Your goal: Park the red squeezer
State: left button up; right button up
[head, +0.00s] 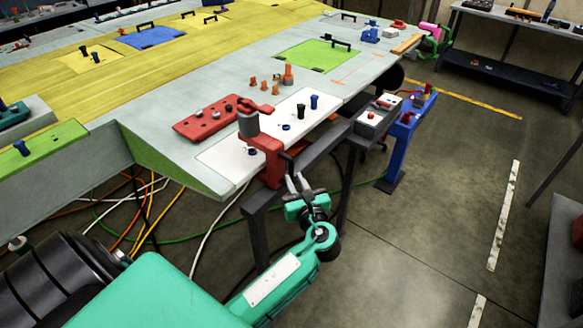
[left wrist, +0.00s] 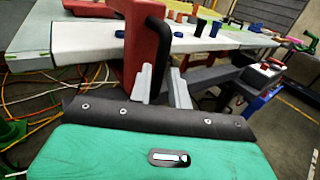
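The red squeezer (head: 264,155) is a C-shaped red tool with a grey cylinder on top, at the wing's near edge beside the white panel (head: 225,157). In the left wrist view the squeezer (left wrist: 128,62) stands upright just beyond the fingers, with a black handle on its right side. My left gripper (head: 299,184) is in front of the squeezer and slightly below it. My right gripper is in neither view.
A dark frame (head: 318,150) runs along the wing edge. It carries a grey box (head: 378,115) beside a blue stand (head: 402,140). A red plate (head: 215,117), orange pieces (head: 265,86) and dark pegs (head: 301,110) are on the wing. Cables hang below; floor at the right is open.

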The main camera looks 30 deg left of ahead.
aim_at(292, 174)
pick_arm(q)
jog(key=shift+p+x, duration=0.4)
jog(key=shift+x, duration=1.75)
jog(key=shift+c, duration=0.5)
grip_shut()
